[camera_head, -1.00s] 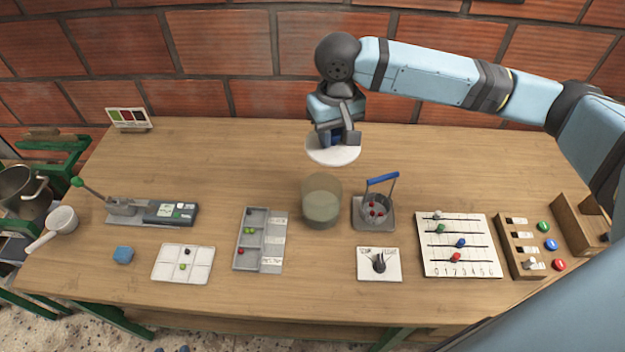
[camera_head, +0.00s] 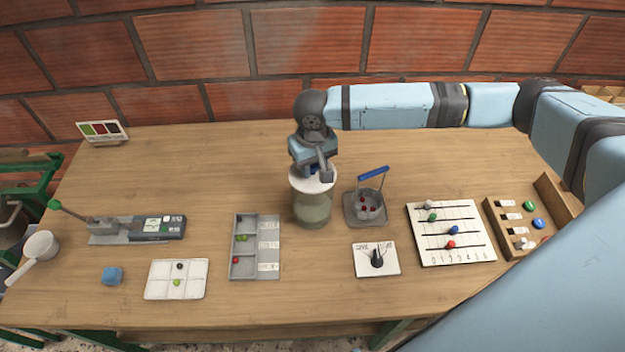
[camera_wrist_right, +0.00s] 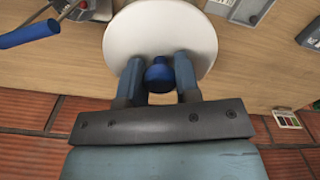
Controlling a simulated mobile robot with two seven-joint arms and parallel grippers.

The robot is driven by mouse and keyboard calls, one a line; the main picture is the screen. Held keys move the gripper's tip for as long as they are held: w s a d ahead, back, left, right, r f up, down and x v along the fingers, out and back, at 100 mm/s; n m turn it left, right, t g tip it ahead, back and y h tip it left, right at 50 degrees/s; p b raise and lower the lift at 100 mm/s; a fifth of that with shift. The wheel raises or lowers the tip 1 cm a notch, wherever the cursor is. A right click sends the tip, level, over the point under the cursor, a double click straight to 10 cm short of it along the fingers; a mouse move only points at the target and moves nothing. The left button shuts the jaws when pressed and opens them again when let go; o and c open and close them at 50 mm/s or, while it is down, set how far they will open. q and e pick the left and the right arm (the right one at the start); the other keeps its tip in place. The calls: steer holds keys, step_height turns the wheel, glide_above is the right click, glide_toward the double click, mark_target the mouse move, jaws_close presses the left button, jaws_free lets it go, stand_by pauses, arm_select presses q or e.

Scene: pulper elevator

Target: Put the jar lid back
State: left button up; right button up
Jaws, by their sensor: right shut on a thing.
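The jar (camera_head: 313,211) is a clear greenish cylinder standing near the middle of the table. The jar lid (camera_head: 309,184) is a white disc with a blue knob (camera_wrist_right: 159,74). My right gripper (camera_head: 318,174) is shut on the knob, one finger on each side of it in the right wrist view (camera_wrist_right: 159,78). In the head view the lid is over the jar's mouth and hides it. I cannot tell whether the lid touches the rim. In the right wrist view the lid covers the jar. My left gripper is not in view.
A small basket with a blue handle (camera_head: 373,173) stands close to the right of the jar. A grey sorting tray (camera_head: 267,246) lies to the left, and a dial card (camera_head: 362,260) in front. A slider board (camera_head: 470,215) is farther right. The table behind the jar is clear.

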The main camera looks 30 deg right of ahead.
mark_target(313, 175)
step_height(313, 175, down, 6)
steer(key=shift+r, duration=0.1)
steer(key=shift+s, duration=0.1)
steer(key=shift+c, duration=0.4)
steer(key=o, duration=1)
steer(key=shift+f, duration=0.2)
step_height(313, 175, up, 12)
steer(key=shift+r, duration=0.1)
